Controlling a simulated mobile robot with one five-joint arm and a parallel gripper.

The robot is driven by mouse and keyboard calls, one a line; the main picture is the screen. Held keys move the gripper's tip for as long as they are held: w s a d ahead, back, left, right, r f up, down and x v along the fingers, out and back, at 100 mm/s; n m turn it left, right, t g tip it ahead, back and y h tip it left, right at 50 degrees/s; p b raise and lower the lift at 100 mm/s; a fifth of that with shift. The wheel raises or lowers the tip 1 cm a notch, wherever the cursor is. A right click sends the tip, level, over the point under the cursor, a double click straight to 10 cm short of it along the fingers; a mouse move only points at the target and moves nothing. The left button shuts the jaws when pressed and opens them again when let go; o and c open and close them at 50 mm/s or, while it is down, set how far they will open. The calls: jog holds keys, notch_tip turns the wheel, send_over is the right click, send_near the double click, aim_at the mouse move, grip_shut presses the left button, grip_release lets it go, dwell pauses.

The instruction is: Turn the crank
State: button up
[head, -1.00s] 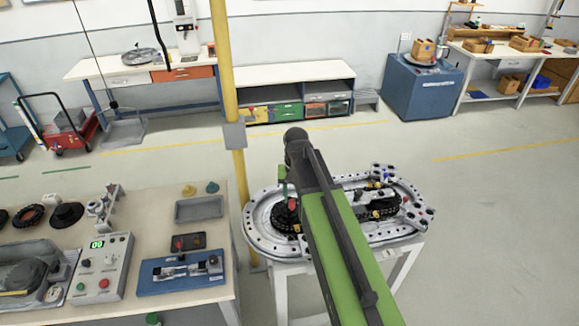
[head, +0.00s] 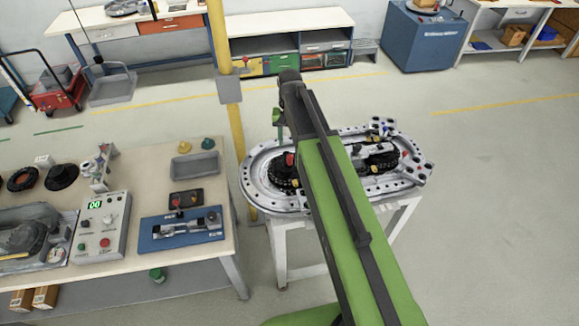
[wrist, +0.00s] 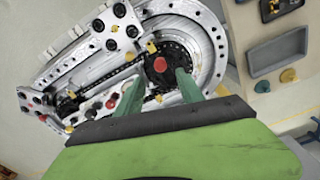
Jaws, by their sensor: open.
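The ring track (head: 262,195) is a silver oval plate on a white stand, with a dark chain and gear assembly on it. A round red knob (head: 290,158) stands on the dark wheel at its left end; I take this for the crank's handle. In the wrist view the red knob (wrist: 160,64) shows just beyond my gripper (wrist: 160,76), roughly between its two green fingers. The fingers are apart and hold nothing. In the head view one green finger (head: 279,123) shows above and left of the knob; my arm covers the track's middle. I cannot tell finger height or contact.
A workbench (head: 130,240) at the left holds a control box (head: 102,226), a blue fixture (head: 182,230) and a grey tray (head: 195,166). A yellow pole (head: 222,110) stands just behind the gap between bench and track. The floor right of the track is clear.

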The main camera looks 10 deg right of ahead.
aim_at(290, 155)
notch_tip(290, 155, down, 10)
jog(key=b, duration=0.8)
jog(key=shift+f+b, duration=0.15)
jog(key=shift+b, duration=0.2)
jog(key=shift+c, duration=0.4)
grip_shut()
